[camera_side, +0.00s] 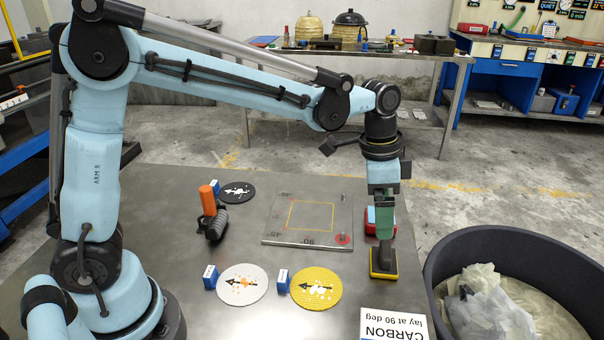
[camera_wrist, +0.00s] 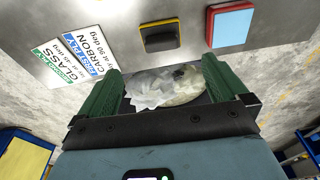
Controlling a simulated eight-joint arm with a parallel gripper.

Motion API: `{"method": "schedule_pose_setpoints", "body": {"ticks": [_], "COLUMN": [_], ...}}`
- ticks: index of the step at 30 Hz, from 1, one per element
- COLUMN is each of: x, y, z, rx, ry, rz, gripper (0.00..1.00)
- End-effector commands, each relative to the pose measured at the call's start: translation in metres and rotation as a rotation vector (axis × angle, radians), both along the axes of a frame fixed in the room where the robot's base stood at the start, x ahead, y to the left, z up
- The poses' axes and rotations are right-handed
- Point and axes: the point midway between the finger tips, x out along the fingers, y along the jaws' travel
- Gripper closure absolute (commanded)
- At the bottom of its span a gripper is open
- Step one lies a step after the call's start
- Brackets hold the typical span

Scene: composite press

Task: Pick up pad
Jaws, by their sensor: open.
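A block with a dark top and yellow edges (camera_side: 383,263), which looks like the pad, stands on the grey table at its right side. It also shows at the top of the wrist view (camera_wrist: 160,36). My gripper (camera_side: 384,236) points down with green fingers, just above or behind the dark block in the side view. In the wrist view my gripper (camera_wrist: 162,70) is open, nothing is between the fingers, and the block lies beyond the tips.
A black bin (camera_side: 440,262) with crumpled bags stands right of the table. A metal plate (camera_side: 308,240), a white disc (camera_side: 257,285), a yellow disc (camera_side: 330,278), a black disc (camera_side: 238,195) and an orange-handled roller (camera_side: 209,205) lie left. A CARBON label (camera_side: 393,326) is in front.

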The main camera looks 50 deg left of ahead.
Motion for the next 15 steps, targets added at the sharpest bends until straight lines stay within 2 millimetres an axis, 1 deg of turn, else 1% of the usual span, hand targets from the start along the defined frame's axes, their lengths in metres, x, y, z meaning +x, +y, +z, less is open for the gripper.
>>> {"method": "schedule_pose_setpoints", "body": {"ticks": [4,12,15], "x": [0.003,0.007,0.008], "y": [-0.003,-0.008,-0.009], "z": [-0.013,-0.055,-0.065], "rx": [0.001,0.001,0.0], "ry": [0.006,0.005,0.004], "rz": [-0.012,-0.009,-0.009], "gripper": [0.0,0.0,0.0]}}
